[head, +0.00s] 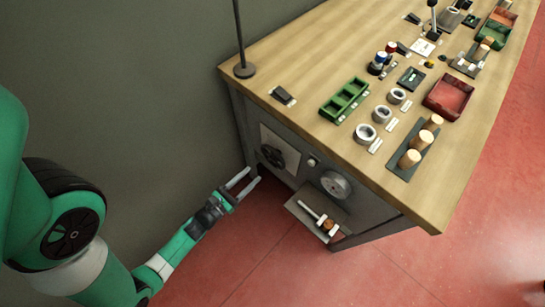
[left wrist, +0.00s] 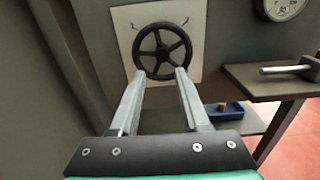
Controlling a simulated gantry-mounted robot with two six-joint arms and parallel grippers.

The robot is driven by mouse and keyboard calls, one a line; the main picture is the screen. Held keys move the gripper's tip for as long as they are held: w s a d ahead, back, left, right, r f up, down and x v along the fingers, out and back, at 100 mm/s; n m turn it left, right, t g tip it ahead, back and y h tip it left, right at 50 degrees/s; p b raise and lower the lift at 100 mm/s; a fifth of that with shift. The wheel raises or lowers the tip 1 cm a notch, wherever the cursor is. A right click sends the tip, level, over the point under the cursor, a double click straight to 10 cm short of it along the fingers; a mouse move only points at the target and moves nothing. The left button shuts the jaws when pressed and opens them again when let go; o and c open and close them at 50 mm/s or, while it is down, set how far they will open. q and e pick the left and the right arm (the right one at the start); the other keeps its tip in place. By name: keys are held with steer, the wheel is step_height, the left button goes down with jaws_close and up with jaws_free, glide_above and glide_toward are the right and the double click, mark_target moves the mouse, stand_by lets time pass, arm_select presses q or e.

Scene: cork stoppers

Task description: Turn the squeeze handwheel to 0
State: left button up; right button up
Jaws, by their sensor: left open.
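The squeeze handwheel (head: 272,156) is a black spoked wheel on a pale plate on the grey front panel of the bench. In the left wrist view the handwheel (left wrist: 162,50) shows nearly face-on, straight ahead of the fingers, with marks on the plate at its upper left and upper right. Their numbers are too small to read. My left gripper (head: 241,184) is open and empty, low in front of the panel. In the left wrist view its fingertips (left wrist: 160,76) appear at the wheel's lower rim; I cannot tell whether they touch it. My right gripper is not in view.
A round gauge (head: 336,184) sits right of the wheel. Below it a small shelf (head: 303,213) juts out with a rod and cork. A blue tray (left wrist: 222,112) lies lower right. The wooden benchtop (head: 300,62) holds trays, rolls and corks. Red floor is clear.

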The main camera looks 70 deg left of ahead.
mark_target(271, 159)
arm_select(q)
steer(key=b+x, duration=0.2)
steer(key=x, duration=0.8)
steer(key=shift+w, duration=0.3)
steer(key=shift+d, duration=0.1)
jaws_close()
